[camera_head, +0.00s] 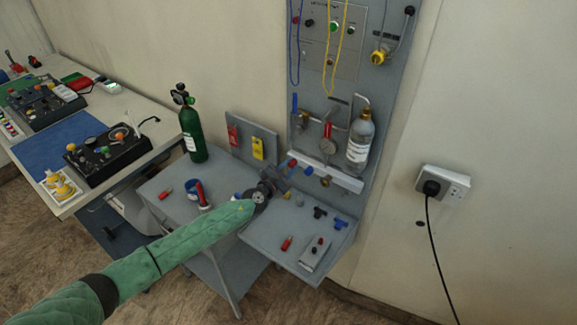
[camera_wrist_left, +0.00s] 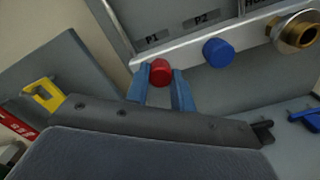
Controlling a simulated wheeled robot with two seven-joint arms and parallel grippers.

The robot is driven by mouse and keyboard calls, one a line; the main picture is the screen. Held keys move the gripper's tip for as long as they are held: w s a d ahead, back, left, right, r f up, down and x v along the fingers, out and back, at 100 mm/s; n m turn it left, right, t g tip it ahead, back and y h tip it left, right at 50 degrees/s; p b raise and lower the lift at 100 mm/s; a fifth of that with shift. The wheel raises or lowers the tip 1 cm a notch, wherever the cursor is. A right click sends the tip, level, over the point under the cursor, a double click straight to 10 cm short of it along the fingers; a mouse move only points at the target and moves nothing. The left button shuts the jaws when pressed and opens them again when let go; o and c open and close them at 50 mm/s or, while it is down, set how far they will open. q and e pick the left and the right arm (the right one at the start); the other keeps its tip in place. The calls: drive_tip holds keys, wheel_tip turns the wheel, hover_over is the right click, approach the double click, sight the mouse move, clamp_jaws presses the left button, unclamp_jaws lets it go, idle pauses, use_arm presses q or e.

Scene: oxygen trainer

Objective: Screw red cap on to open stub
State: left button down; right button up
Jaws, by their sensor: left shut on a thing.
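The red cap (camera_wrist_left: 160,72) is between the two blue fingertips of my left gripper (camera_wrist_left: 161,86) in the left wrist view. The gripper is shut on it. The cap is at the pale rail of the panel, below the P1 label. Whether it touches a stub there I cannot tell; any open stub behind it is hidden. In the head view my left gripper (camera_head: 286,171) reaches the rail from the left, and the red cap (camera_head: 292,163) shows small at its tips. My right gripper is not in view.
A blue cap (camera_wrist_left: 216,52) sits right of the red one under P2, then a brass fitting (camera_wrist_left: 297,32). A bottle (camera_head: 360,142) hangs on the panel above. Small parts lie on the grey shelf (camera_head: 268,240). A green cylinder (camera_head: 193,135) stands left.

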use_arm(q)
drive_tip(key=shift+f+m, duration=0.15)
drive_tip(key=shift+m, duration=0.45)
drive_tip(key=shift+m+p, duration=0.35)
drive_tip(key=shift+m, duration=0.05)
drive_tip(key=shift+s, duration=0.1)
drive_tip(key=c, duration=1.2)
unclamp_jaws()
